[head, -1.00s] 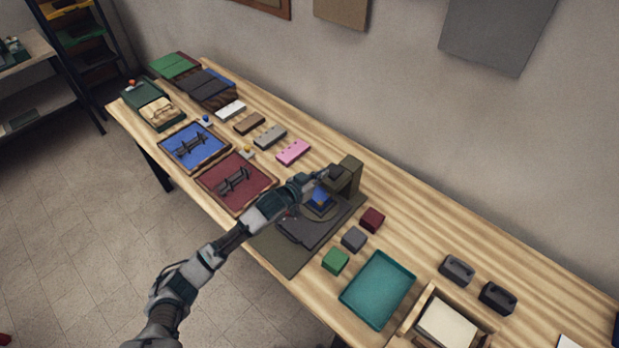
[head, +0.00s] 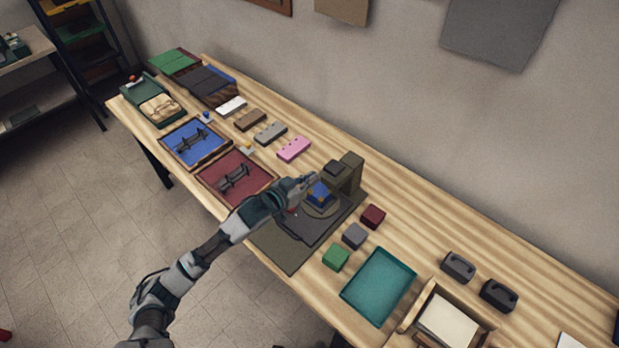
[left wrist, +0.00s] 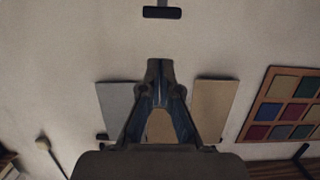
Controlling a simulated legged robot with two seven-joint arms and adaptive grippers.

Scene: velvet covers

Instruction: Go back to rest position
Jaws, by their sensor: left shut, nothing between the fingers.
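My left gripper (head: 309,184) is shut and empty. In the head view it hangs over the bench, just left of the dark olive press-like stand (head: 351,174). A small blue block (head: 320,192) sits on the stand's round plate (head: 322,210), close to the gripper's tip and partly hidden by it. In the left wrist view the gripper's fingers (left wrist: 159,68) come together at the tips and point toward the wall. My right gripper is not in view.
A dark mat (head: 281,250) lies under the stand. Red (head: 373,215), grey (head: 355,235) and green (head: 336,257) blocks and a teal tray (head: 379,287) lie to the right. Blue (head: 196,143) and red (head: 236,179) trays lie to the left.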

